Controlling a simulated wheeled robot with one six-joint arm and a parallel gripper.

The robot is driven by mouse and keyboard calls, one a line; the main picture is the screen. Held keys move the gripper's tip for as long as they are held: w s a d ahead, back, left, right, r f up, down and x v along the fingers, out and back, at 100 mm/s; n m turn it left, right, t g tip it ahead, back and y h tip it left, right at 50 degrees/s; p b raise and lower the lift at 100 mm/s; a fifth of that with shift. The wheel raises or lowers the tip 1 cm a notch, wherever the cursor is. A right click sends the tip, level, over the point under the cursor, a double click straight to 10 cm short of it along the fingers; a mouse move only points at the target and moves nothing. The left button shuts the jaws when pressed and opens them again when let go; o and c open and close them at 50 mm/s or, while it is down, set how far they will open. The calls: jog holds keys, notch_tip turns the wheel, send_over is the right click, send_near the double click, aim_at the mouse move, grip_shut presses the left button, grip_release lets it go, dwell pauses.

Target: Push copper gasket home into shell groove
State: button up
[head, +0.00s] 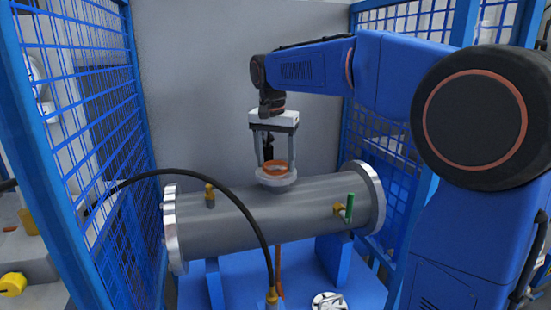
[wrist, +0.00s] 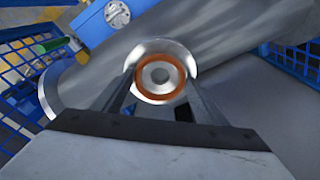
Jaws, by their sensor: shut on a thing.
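The copper gasket (head: 277,166) is an orange-brown ring at the top of the shell's flanged nozzle. In the wrist view the gasket (wrist: 160,61) looks roughly centred within the silver flange face (wrist: 152,47) around a dark bore. My gripper (head: 277,163) points down over the nozzle, its two fingers shut on the gasket at either side. In the wrist view my gripper (wrist: 160,82) reaches up from below to the ring. The grey shell (head: 265,212) lies horizontally below. The groove is hidden, so I cannot tell how deep the gasket sits.
A green-handled valve (head: 349,208) and a brass fitting (head: 210,194) stick out of the shell. A black hose (head: 240,207) arches in front of it. Blue mesh fences stand at left (head: 95,120) and right. A blue stand (head: 335,262) carries the shell.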

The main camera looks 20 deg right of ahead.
jog(key=shift+f, duration=0.25)
jog(key=o, duration=1.3)
jog(key=r, duration=0.5)
jog(key=s+a+r, duration=0.1)
jog(key=r, duration=1.1)
jog(key=shift+s+a+r, duration=0.15)
jog(key=shift+s, duration=0.25)
